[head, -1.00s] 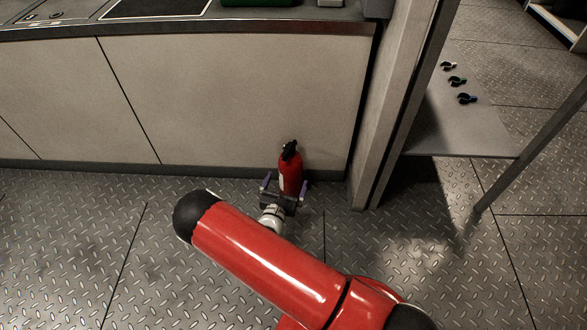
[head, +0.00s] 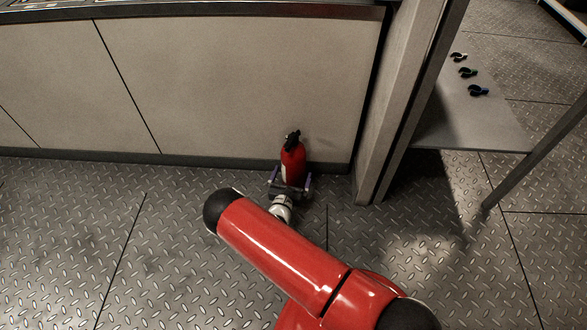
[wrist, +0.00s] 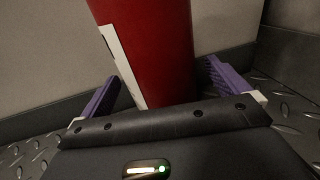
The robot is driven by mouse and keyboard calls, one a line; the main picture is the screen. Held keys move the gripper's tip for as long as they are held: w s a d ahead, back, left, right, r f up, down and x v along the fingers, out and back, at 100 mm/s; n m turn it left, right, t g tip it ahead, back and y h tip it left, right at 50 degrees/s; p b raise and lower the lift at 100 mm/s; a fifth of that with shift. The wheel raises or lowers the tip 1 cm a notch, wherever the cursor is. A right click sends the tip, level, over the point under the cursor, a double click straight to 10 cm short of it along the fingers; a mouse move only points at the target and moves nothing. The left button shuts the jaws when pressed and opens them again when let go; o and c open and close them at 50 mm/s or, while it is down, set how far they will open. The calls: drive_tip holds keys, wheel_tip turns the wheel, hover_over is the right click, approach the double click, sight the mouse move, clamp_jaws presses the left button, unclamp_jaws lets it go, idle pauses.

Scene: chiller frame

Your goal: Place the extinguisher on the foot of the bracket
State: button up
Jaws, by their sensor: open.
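The red fire extinguisher (head: 292,163) with a black top stands upright on the floor, close to the pale counter front. It also fills the upper middle of the wrist view (wrist: 150,50), where a white label shows on its side. My gripper (head: 291,180) is open, low near the floor, with the purple fingers (wrist: 160,85) on either side of the extinguisher's lower body. A gap shows between each finger and the extinguisher. On a grey panel at the right are several small dark clips (head: 468,73), which may belong to the bracket; its foot I cannot make out for sure.
The counter (head: 230,85) stands right behind the extinguisher. A grey upright post (head: 385,130) rises to its right, and a thin slanted leg (head: 535,155) stands farther right. The patterned metal floor (head: 75,240) is clear at the left.

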drive_tip(key=shift+x, duration=1.25)
drive_tip(key=c, duration=2.1)
drive_tip(key=shift+o, duration=0.2)
drive_tip(key=shift+w+a+r, duration=0.1)
drive_tip(key=shift+r, duration=0.15)
